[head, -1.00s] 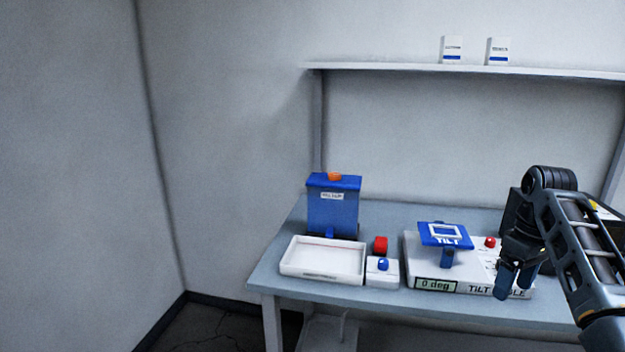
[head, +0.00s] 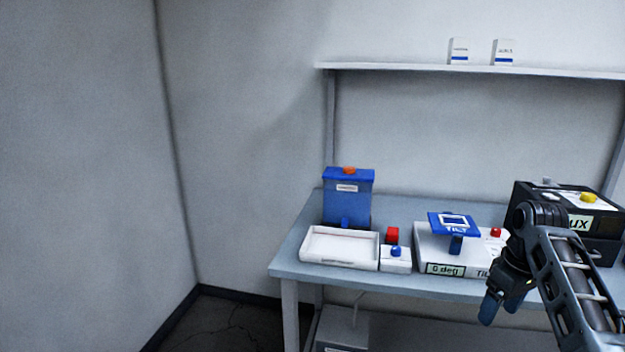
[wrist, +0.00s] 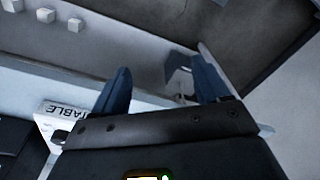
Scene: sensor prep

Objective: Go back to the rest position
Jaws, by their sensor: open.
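My gripper (head: 500,306) hangs at the front edge of the table, in front of the right end of the tilt table, with its fingers pointing down. In the wrist view the two blue fingers of my gripper (wrist: 165,90) stand apart with nothing between them. The tilt table (head: 432,256) is a white box with a blue tilting plate (head: 454,224) and a "0 deg" display; my arm hides part of its right side. In the wrist view a corner of the tilt table (wrist: 58,112) shows at the left.
A shelf (head: 470,70) carries two small white boxes. Floor at left looks open.

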